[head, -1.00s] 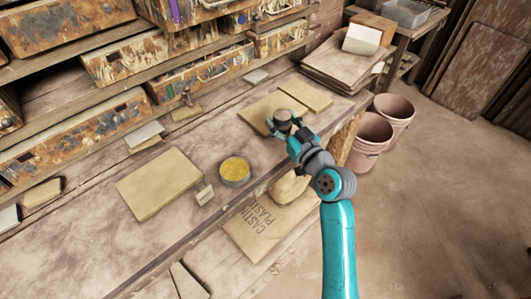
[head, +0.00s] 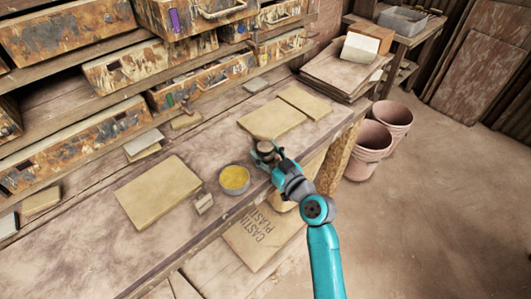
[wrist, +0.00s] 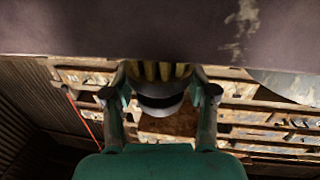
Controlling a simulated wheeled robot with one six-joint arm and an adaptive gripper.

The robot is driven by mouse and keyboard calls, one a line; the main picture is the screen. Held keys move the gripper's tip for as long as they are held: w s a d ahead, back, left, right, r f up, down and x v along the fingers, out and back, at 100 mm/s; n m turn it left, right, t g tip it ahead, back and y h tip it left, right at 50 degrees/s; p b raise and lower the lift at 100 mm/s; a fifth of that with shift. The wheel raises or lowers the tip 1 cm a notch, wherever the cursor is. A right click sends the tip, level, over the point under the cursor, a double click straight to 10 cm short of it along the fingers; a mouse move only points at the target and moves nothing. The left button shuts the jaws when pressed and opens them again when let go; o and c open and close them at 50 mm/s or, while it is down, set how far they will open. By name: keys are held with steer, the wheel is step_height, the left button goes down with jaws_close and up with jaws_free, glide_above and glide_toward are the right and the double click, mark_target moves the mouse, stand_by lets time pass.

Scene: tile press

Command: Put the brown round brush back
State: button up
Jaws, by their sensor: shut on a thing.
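The brown round brush (head: 265,147) is held in my gripper (head: 268,158), above the front part of the workbench, just right of a round tin with a yellow top (head: 234,179). In the wrist view the two fingers of my gripper (wrist: 158,100) close on both sides of the brush (wrist: 158,72), and pale bristle tufts show at its upper edge in the picture. The brush looks apart from the tin. I cannot tell how high it is above the bench.
The workbench (head: 100,232) holds a large tan slab (head: 158,190), a small block (head: 203,203) and flat tan boards (head: 272,118) behind the gripper. Rusty drawers (head: 205,78) line the back. Pink buckets (head: 368,145) stand on the floor at right.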

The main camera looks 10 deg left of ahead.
steer(key=shift+f, duration=0.3)
steer(key=shift+f, duration=0.1)
steer(key=o, duration=1.3)
steer(key=shift+s+d, duration=0.15)
steer(key=shift+d, duration=0.05)
steer(key=v, duration=1.1)
steer(key=shift+s+d, duration=0.15)
steer(key=shift+s, duration=0.05)
